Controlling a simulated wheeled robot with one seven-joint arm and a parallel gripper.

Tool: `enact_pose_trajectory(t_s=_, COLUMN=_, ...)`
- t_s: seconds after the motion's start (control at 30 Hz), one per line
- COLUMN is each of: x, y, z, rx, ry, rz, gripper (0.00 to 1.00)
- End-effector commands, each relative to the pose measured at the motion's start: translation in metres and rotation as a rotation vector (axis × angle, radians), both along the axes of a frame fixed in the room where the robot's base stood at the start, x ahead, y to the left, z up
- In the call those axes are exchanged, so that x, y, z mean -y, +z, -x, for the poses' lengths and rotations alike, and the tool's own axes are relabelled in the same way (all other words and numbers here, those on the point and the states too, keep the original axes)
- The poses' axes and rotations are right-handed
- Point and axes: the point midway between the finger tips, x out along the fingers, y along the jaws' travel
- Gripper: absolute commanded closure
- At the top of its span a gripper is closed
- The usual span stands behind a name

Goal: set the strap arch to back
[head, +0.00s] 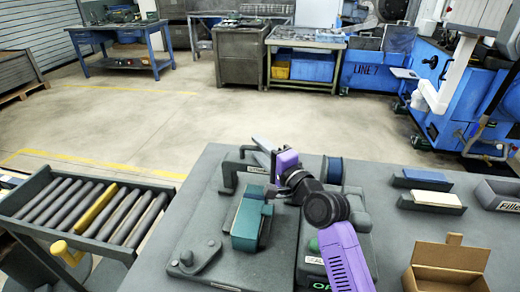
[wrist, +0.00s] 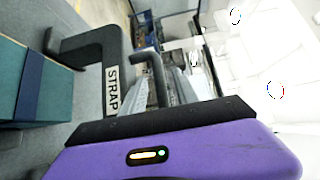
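The strap arch (head: 228,176) is a dark grey bracket on a grey base plate at the back of the bench, behind a teal block (head: 247,218). In the wrist view the arch (wrist: 112,42) is close, with a white "STRAP" label on its upright. A thin bent grey bar (wrist: 158,78) stands next to the label; I cannot tell if it belongs to the arch. My purple gripper (head: 272,160) is beside the arch's right end. Its body fills the bottom of the wrist view. Its fingertips are not clear, and I cannot tell whether it touches the arch.
A lever-like grey part (head: 195,258) lies on the base plate's front left. An open cardboard box (head: 447,268) and sponge-like blocks (head: 425,178) are at right. A roller conveyor (head: 90,208) adjoins at left.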

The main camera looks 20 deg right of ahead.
Motion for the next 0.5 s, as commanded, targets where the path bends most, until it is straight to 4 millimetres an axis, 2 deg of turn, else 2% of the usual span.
enact_pose_trajectory(t_s=0.17, x=0.002, y=-0.001, z=0.011, rx=0.001, ry=-0.001, rz=-0.001, gripper=0.64)
enact_pose_trajectory(t_s=0.5, x=0.011, y=-0.002, z=0.063, rx=-0.001, ry=-0.002, rz=-0.001, gripper=0.64)
